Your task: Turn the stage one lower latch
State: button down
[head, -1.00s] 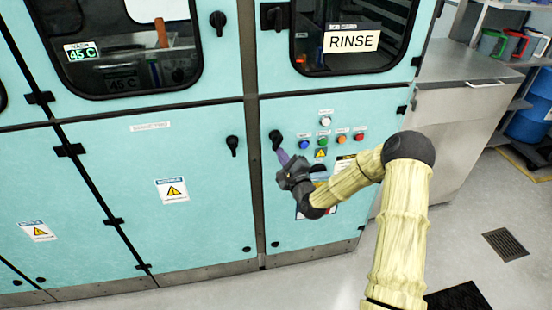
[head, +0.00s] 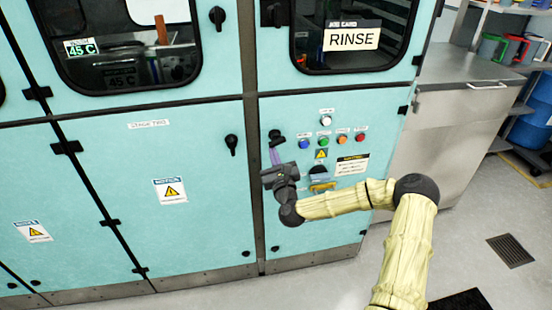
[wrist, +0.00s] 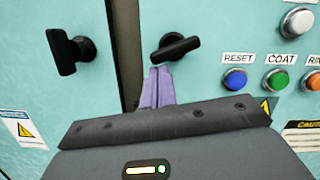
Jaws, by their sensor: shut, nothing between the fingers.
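A black latch (head: 275,135) sits at the upper left of the right-hand lower teal panel. In the wrist view its handle (wrist: 175,48) lies nearly level, its left end tilted down. A second black latch (head: 232,143) on the lower door to the left hangs handle down; it also shows in the wrist view (wrist: 66,52). My gripper (head: 275,157) is shut and empty. Its purple fingertips (wrist: 158,73) are just below the left end of the right latch's handle. I cannot tell whether they touch it.
Several coloured buttons (head: 341,142) and a white button (head: 325,121) are right of the right latch. A dark seam post (head: 253,150) separates the two lower panels. The RINSE window (head: 351,40) is above. Open floor (head: 455,255) lies to the right.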

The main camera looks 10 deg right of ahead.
jog(key=shift+a+r+m+h+b, duration=0.15)
jog(key=shift+m+h+b, duration=0.1)
jog(key=shift+m, duration=0.4)
jog(key=shift+a+m+h+b, duration=0.15)
jog(key=shift+m+h, duration=0.1)
jog(key=shift+m, duration=0.4)
jog(key=shift+a+r+m, duration=0.1)
jog(key=shift+m, duration=0.3)
jog(key=shift+w, duration=0.1)
